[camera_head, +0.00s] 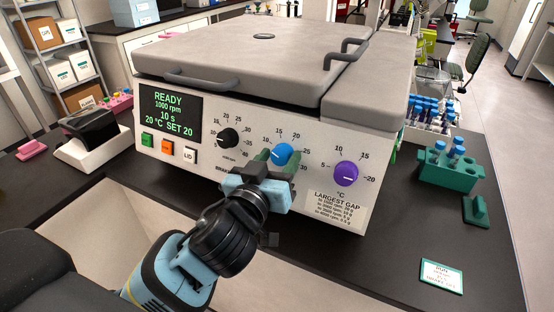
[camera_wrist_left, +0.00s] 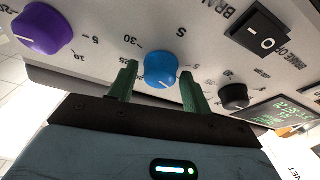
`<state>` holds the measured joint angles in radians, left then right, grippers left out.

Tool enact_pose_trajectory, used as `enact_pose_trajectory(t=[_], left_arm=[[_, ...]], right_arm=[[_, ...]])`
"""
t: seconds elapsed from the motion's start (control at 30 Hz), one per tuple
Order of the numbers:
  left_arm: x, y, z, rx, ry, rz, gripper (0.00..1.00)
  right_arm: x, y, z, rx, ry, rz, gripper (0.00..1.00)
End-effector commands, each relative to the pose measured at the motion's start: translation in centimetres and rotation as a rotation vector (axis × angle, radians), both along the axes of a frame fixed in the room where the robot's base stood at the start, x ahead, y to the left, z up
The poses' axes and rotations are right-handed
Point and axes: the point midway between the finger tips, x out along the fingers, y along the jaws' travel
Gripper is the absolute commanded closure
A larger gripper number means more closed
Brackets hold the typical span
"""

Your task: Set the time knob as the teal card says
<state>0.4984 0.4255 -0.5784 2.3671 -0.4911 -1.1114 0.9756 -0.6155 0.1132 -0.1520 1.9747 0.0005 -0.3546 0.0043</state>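The blue knob (camera_head: 281,154) sits in the middle of the centrifuge's front panel, ringed by numbers; I take it as the time knob. It also shows in the left wrist view (camera_wrist_left: 160,70), with a white pointer line. My left gripper (camera_head: 270,163) is at the knob with its green fingers on either side. In the left wrist view the fingers (camera_wrist_left: 160,80) are spread, with narrow gaps to the knob. The teal-edged card (camera_head: 441,276) lies on the bench at the lower right; its small print is unreadable. My right gripper is out of view.
The screen (camera_head: 170,112) reads READY, 1000 rpm, 10 s, 20 °C, SET 20. A black knob (camera_head: 227,138) and a purple knob (camera_head: 346,173) flank the blue one. A teal tube rack (camera_head: 447,168) stands at right.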

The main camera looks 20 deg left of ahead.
Motion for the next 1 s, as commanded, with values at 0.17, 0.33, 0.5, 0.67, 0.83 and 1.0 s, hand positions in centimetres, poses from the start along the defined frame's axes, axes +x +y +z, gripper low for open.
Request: enact_pose_trajectory(t=[0.17, 0.33, 0.5, 0.67, 0.83, 1.0], left_arm=[[0.0, 0.0, 0.0, 0.0, 0.0, 0.0, 0.75], [0.0, 0.0, 0.0, 0.001, 0.0, 0.0, 0.87], [0.0, 0.1, 0.1, 0.022, -0.002, -0.006, 0.87], [-0.1, 0.1, 0.3, 0.086, -0.009, -0.026, 0.87], [-0.1, 0.2, 0.5, 0.199, -0.02, -0.062, 0.87], [0.0, 0.3, 0.3, 0.338, -0.029, -0.109, 0.87]], right_arm=[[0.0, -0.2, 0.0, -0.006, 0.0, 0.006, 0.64], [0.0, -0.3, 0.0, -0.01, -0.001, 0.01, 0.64], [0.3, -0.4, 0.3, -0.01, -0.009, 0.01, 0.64], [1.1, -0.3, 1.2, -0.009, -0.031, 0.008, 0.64], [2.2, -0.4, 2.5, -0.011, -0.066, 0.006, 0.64], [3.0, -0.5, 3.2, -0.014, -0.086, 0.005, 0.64]])
